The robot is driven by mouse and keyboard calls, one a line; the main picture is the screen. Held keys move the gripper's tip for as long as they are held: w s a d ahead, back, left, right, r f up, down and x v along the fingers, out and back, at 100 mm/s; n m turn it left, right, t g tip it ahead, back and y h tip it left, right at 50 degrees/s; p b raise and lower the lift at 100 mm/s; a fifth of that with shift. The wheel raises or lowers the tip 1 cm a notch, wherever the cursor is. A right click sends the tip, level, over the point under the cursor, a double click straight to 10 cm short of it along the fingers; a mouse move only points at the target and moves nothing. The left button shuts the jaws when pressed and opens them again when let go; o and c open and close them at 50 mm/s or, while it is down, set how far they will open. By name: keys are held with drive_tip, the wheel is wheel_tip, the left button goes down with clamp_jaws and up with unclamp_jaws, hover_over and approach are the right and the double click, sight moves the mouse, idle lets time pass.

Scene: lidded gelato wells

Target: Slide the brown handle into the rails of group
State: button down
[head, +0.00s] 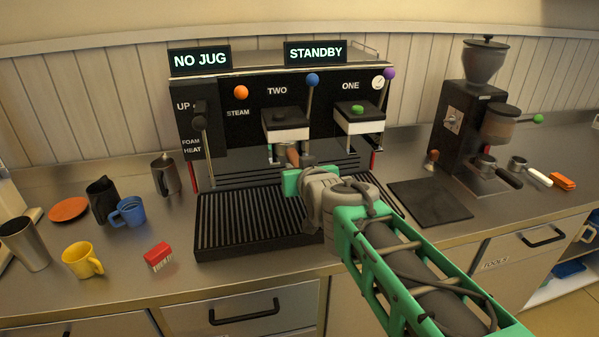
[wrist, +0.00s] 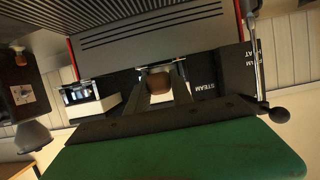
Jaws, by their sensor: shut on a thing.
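The brown handle (head: 292,155) is below the front of group TWO (head: 286,125), a black and white head on the coffee machine. My gripper (head: 290,172) is shut on the brown handle; in the wrist view its two fingers close on the round brown end (wrist: 159,80). A small metal part shows beside the handle under the group in the head view. The rails and how the handle's head sits against them are hidden. Group ONE (head: 358,122), with a green knob, is to the right and has no handle visible in it.
The ribbed drip tray (head: 250,222) lies below my gripper. Cups, a jug and a red box (head: 158,256) are on the left counter. A black mat (head: 430,202) and the grinder (head: 470,125) are on the right.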

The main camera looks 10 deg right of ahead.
drive_tip(key=shift+w+r, duration=0.1)
drive_tip(key=shift+w, duration=0.9)
drive_tip(key=c, duration=1)
unclamp_jaws()
drive_tip(key=shift+w, duration=0.1)
drive_tip(key=shift+c, duration=0.2)
drive_tip(key=shift+f, duration=0.2)
drive_tip(key=shift+s+f+b, duration=0.1)
drive_tip(key=shift+s+b, duration=0.35)
drive_tip(key=shift+b, duration=0.25)
drive_tip(key=shift+s+r+b, duration=0.2)
drive_tip(key=shift+s+b, duration=1)
drive_tip(key=shift+s, duration=1.4)
